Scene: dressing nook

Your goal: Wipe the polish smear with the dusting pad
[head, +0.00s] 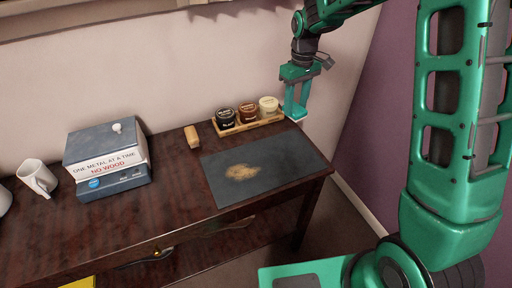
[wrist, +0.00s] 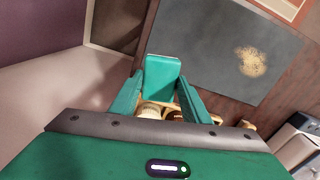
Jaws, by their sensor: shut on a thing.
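The polish smear (head: 242,172) is a tan, mottled patch on a dark grey mat (head: 285,178) on the desk; the wrist view also shows the smear (wrist: 251,62). My gripper (head: 296,112) is above the desk's back right corner, by the right end of the jar tray, away from the smear. In the wrist view its two teal fingers (wrist: 160,90) stand apart with a flat teal piece between their tips. I take this for the dusting pad (wrist: 163,75), shut in the jaws.
A wooden tray (head: 248,126) with three small jars stands behind the mat. A tan block (head: 192,137) lies left of it. The wall is close behind; the mat holds only the smear.

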